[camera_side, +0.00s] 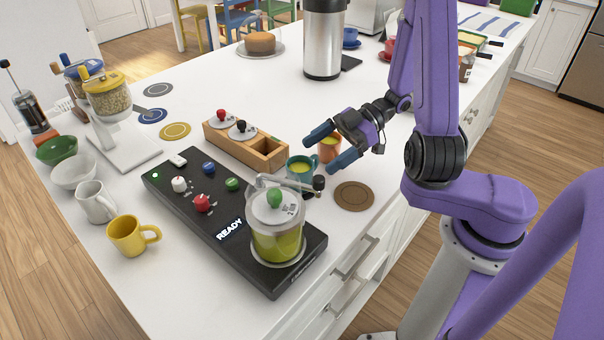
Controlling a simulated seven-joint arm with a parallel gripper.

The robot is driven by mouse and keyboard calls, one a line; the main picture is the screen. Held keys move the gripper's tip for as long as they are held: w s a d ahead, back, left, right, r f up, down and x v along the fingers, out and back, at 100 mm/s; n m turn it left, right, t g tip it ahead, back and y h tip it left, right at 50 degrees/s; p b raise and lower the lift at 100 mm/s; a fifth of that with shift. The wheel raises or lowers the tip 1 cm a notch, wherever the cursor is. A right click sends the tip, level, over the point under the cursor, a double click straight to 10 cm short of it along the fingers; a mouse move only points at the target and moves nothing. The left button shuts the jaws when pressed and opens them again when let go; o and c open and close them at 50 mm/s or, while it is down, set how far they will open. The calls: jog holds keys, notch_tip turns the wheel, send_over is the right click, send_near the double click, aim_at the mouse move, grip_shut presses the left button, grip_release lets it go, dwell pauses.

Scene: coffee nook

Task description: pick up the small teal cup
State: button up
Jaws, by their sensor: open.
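The small teal cup (299,173) stands upright on the white counter, with a yellow-green content showing inside. It is just behind the glass pot and beside the wooden box. My gripper (331,149) is open and empty, above and to the right of the teal cup. Its two dark blue fingers point left, one on each side of a small orange cup (329,146) as seen from here. I cannot tell how high the fingers are above the counter.
A black machine base (170,200) with a lidded glass pot (276,238) stands in front. A wooden box (262,160) is left of the cup. A brown coaster (354,196) lies to the right. A yellow mug (126,238) is at the front left.

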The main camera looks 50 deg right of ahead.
aim_at(289, 172)
jog(key=shift+x, duration=2.9)
jog(key=shift+w+r, duration=0.1)
jog(key=shift+w, duration=0.05)
jog(key=shift+c, duration=0.3)
jog(key=c, duration=1.3)
jog(key=shift+c, duration=0.2)
jog(key=shift+r, duration=0.15)
